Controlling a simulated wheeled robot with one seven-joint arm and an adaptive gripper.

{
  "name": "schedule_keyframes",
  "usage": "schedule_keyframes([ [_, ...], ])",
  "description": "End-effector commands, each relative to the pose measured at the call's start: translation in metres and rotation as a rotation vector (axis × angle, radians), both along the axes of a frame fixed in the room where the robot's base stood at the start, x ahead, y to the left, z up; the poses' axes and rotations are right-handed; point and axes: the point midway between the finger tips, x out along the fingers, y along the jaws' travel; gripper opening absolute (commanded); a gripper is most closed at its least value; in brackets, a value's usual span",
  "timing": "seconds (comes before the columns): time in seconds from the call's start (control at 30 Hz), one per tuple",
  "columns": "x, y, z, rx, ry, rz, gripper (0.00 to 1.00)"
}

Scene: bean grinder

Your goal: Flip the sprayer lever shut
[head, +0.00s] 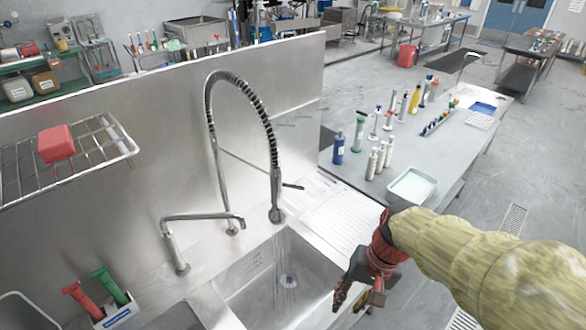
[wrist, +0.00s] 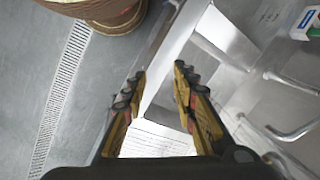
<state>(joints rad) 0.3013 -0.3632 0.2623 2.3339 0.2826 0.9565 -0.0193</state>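The sprayer (head: 277,213) hangs from a tall spring-coiled faucet (head: 240,85) over the back of the sink (head: 262,283). Its thin dark lever (head: 293,186) sticks out to the right, roughly level. Thin streaks like water fall below the sprayer to the drain. My gripper (head: 350,292) is at the front right edge of the sink, lower in the picture than the sprayer and apart from it. In the wrist view its two fingers (wrist: 158,75) are spread with nothing between them. I cannot make out the sprayer or lever in the wrist view.
A bent metal spout (head: 205,217) stands left of the sprayer. A ribbed drainboard (head: 340,215) lies right of the sink. A white holder (head: 120,315) with red and green handles is at the left. Bottles and a white tray (head: 412,186) stand on the right-hand table.

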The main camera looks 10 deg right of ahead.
Motion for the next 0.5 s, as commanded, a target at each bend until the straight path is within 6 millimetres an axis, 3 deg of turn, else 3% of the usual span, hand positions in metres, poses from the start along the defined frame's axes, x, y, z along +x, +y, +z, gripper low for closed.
schedule_keyframes([
  [0.17, 0.027, 0.027, -0.002, 0.338, 0.173, -0.246, 0.28],
  [0.27, 0.057, 0.04, 0.001, 0.554, 0.223, -0.393, 0.28],
  [0.4, 0.114, 0.046, 0.009, 0.849, 0.21, -0.584, 0.28],
  [0.5, 0.16, 0.037, 0.017, 1.036, 0.144, -0.698, 0.28],
])
